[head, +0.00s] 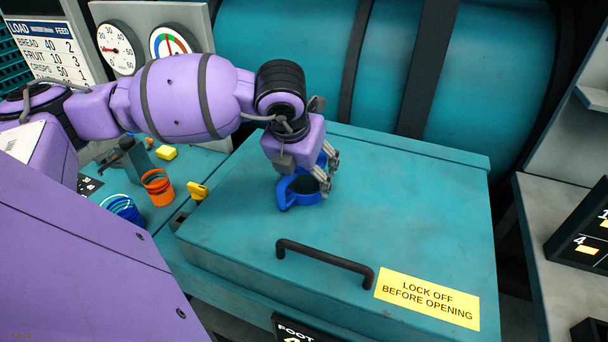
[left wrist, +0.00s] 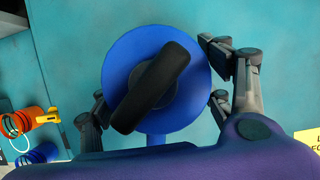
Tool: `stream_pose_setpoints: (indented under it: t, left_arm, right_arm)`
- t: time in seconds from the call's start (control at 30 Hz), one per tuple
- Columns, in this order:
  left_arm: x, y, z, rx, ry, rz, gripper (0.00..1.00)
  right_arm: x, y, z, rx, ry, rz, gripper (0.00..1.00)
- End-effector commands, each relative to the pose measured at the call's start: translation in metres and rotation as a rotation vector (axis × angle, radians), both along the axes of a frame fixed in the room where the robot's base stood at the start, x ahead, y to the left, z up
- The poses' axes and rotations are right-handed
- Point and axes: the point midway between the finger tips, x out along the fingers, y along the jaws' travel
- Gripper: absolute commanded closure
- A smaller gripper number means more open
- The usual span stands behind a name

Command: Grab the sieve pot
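The sieve pot, a round blue thing with a dark top part (head: 287,194), sits on the teal lid below my left gripper (head: 308,172). In the left wrist view it is a blue disc (left wrist: 125,62) with a black bar slanting across it. My left gripper's fingers (left wrist: 160,95) are spread, one at the disc's left edge and two at its right. I cannot tell whether they touch it. In the head view the fingers hide part of the pot. My right gripper is not in view.
The teal lid has a black handle (head: 325,262) and a yellow warning label (head: 428,294). Left of it stand an orange cup (head: 158,188), a blue ringed item (head: 124,208) and a yellow latch (head: 198,190). A large teal drum (head: 290,50) rises behind. The lid's right side is clear.

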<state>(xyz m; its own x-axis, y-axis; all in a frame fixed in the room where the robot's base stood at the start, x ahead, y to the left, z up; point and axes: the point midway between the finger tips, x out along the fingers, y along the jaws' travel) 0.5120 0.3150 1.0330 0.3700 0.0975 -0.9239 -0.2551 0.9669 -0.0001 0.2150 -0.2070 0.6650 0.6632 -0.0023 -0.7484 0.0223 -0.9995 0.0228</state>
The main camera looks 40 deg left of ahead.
Motion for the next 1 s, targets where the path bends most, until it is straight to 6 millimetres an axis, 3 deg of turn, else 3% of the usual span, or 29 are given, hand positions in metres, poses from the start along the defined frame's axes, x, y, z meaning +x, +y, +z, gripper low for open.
stream_pose_setpoints:
  t: [0.03, 0.3, 0.67, 0.87, 1.0]
  left_arm:
    - [0.000, 0.000, 0.000, 0.000, 0.000, 0.000, 0.40]
    - [0.000, 0.000, 0.001, 0.001, -0.002, 0.000, 0.72]
    - [0.001, 0.000, 0.007, 0.001, -0.003, 0.000, 0.73]
    - [0.001, 0.000, 0.034, 0.002, -0.007, -0.001, 0.73]
    - [-0.022, -0.005, 0.061, 0.006, -0.006, -0.002, 0.73]
  right_arm:
    - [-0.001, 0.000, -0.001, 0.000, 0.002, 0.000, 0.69]
    - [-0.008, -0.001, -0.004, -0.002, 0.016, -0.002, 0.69]
    - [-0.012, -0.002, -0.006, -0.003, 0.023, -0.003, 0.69]
    - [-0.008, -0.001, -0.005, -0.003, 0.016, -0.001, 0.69]
    - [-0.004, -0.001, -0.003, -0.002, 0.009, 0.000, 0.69]
